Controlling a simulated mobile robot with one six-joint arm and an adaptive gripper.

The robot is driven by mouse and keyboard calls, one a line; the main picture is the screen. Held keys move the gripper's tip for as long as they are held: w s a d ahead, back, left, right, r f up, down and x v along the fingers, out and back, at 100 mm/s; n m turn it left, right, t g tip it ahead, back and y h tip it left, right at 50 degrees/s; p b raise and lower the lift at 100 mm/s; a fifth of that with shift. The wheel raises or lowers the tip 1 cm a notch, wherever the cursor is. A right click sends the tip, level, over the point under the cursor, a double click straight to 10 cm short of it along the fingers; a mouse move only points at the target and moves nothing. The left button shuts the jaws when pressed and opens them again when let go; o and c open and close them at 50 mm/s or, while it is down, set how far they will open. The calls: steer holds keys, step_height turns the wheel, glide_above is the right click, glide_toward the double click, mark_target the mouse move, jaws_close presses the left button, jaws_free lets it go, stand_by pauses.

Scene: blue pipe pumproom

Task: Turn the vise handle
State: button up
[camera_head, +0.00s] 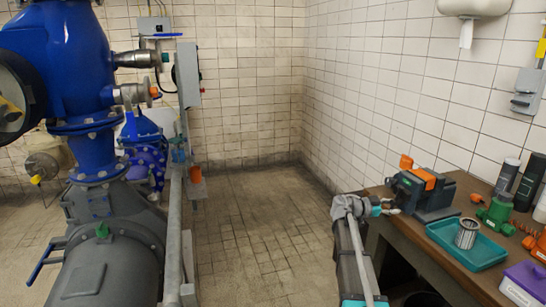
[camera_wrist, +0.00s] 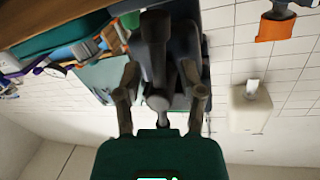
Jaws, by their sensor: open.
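The dark vise with orange parts (camera_head: 432,192) stands on the bench at the right in the head view. My gripper (camera_head: 392,208) is at the vise's near left side, low by the bench edge. In the wrist view my open gripper (camera_wrist: 164,98) has one finger on each side of a dark grey, round-ended bar (camera_wrist: 157,65), apparently part of the vise. I cannot tell whether the fingers touch it. An orange block (camera_wrist: 275,28) shows at the top right there. I cannot tell which part is the handle; my gripper partly hides this side of the vise.
On the bench (camera_head: 388,232) are a teal tray (camera_head: 470,252) with a metal cup (camera_head: 466,233), a green tool (camera_head: 494,212), dark bottles (camera_head: 525,182) and a purple box (camera_head: 524,284). A tiled wall stands behind. Open floor (camera_head: 265,225) lies left; blue pipework (camera_head: 70,60) is beyond.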

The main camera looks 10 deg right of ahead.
steer(key=s+a+f+n+t+y, duration=0.1)
steer(key=s+a+f+n+y, duration=0.3)
steer(key=a, duration=0.3)
steer(key=s+a+f+n+y, duration=0.25)
steer(key=a+f+n, duration=0.2)
steer(key=a, duration=0.25)
steer(key=s+a+f+n+t+y, duration=0.1)
steer(key=s+a+f+n+y, duration=0.15)
steer(key=a+f+y, duration=0.35)
steer(key=s+a+f+n+y, duration=0.2)
steer(key=s+a+n, duration=0.3)
steer(key=a, duration=0.4)
steer(key=s+a+f+n+y, duration=0.1)
steer(key=s+a+n+y, duration=0.3)
steer(key=a, duration=0.6)
step_height(320, 180, up, 15)
steer(key=s+n+h+p, duration=0.1)
steer(key=p, duration=1.4)
steer(key=shift+a+r+n+g, duration=0.2)
steer(key=shift+n+g, duration=0.1)
steer(key=shift+g, duration=0.1)
steer(key=shift+f, duration=0.1)
